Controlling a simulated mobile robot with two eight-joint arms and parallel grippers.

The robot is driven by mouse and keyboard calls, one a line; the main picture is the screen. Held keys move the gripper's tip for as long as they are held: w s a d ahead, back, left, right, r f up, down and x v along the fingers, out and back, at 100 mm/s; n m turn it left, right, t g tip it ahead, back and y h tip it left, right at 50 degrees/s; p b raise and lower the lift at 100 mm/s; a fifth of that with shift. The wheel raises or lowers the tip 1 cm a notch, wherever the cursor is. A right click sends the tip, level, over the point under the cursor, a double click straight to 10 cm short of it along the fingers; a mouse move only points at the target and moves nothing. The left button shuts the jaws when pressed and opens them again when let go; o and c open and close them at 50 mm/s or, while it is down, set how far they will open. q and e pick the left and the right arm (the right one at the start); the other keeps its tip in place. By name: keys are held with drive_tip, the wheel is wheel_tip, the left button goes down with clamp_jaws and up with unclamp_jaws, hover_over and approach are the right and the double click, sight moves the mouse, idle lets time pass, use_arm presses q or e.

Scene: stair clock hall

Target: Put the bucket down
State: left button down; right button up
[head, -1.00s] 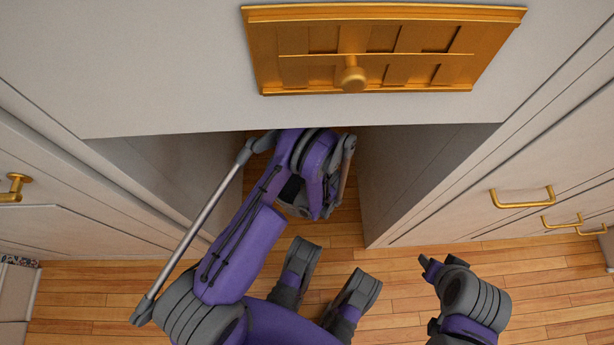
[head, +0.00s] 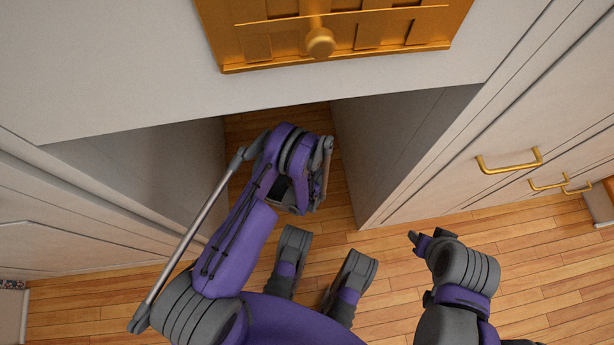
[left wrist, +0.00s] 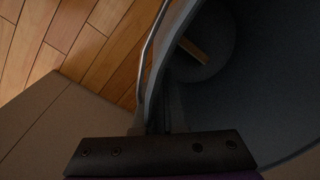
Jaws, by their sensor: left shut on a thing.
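The bucket (left wrist: 260,90) is dark grey and fills the right of the left wrist view, so close that I see only part of its rim and its shadowed inside. A short brown strip shows near its round bottom. A thin metal wire, seemingly its handle, runs along the rim's left. My left gripper (left wrist: 160,125) is shut at the bucket's rim; whether on the rim or the wire I cannot tell. In the head view my left arm hides that gripper and the bucket. My right gripper (head: 418,240) hangs over the floor at right, no bucket near it.
My left arm reaches into a gap between two pale cabinet sides (head: 390,150), under a pale panel with a golden front and knob (head: 320,42). Wooden floor (head: 500,275) lies below, clear at front right. Drawers with brass handles (head: 508,161) stand at right.

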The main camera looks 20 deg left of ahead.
use_arm(q)
drive_tip(key=shift+f, duration=0.15)
drive_tip(key=c, duration=1)
unclamp_jaws()
wheel_tip(320, 180, up, 12)
drive_tip(key=d+p, duration=0.1)
drive_tip(key=p, duration=0.1)
drive_tip(key=shift+s+d, duration=0.15)
drive_tip(key=shift+d, duration=0.15)
